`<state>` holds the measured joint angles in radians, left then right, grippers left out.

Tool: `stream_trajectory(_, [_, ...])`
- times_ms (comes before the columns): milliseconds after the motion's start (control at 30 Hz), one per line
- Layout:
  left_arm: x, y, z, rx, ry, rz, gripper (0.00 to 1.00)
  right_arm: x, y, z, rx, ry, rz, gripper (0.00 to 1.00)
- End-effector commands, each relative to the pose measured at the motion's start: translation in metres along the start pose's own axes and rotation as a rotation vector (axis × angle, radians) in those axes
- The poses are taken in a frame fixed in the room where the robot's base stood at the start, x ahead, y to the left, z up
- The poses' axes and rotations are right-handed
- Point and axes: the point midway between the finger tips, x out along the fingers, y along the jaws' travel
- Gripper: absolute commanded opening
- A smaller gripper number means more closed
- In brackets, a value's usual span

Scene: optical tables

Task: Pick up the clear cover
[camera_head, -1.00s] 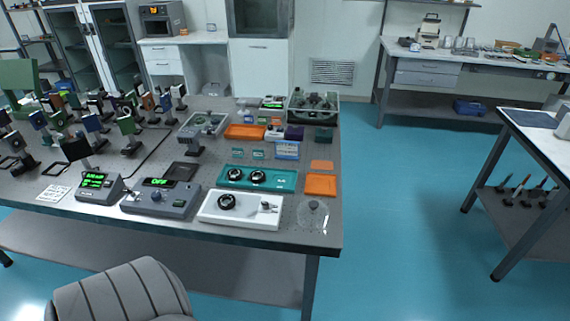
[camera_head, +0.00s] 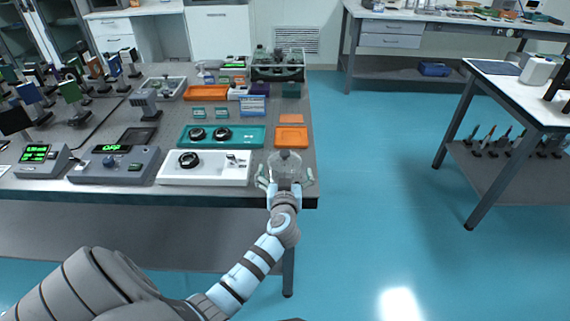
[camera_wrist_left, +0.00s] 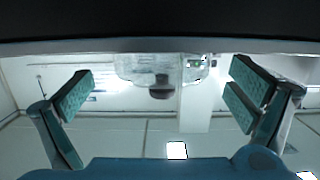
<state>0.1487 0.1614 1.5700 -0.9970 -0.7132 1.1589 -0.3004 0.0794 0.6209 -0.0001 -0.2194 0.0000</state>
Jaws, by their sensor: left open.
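The clear cover (camera_head: 285,165) is a transparent dome with a dark knob on top. It stands at the front right corner of the metal optical table (camera_head: 225,187). My left gripper (camera_head: 286,180) is open at the table's front edge, with its fingers spread on either side of the cover's near part. In the left wrist view the cover (camera_wrist_left: 135,68) and its knob show beyond and between the two spread teal-padded fingers of the gripper (camera_wrist_left: 160,95). I cannot tell whether either finger touches it. My right gripper is out of view.
A white tray (camera_head: 205,177) with a black ring mount lies just left of the cover. An orange tray (camera_head: 291,137) and a teal tray (camera_head: 255,136) lie behind it. Grey instruments with green displays stand further left. Blue floor is free to the right.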

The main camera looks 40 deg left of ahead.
Motion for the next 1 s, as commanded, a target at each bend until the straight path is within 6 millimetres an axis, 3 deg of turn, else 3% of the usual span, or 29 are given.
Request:
stream_trajectory(233, [0.044,-0.002,0.002,0.001,0.0,0.001,1.0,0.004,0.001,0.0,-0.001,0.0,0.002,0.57])
stream_trajectory(467, [0.049,-0.002,0.002,0.0,-0.002,0.001,1.0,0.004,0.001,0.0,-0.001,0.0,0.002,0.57])
stream_trajectory(733, [0.049,-0.002,0.002,0.0,-0.002,0.002,0.58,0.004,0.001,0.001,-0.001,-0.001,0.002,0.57])
stream_trajectory(1000, [0.049,-0.002,0.001,0.001,-0.001,0.002,0.58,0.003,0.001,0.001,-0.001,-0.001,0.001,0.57])
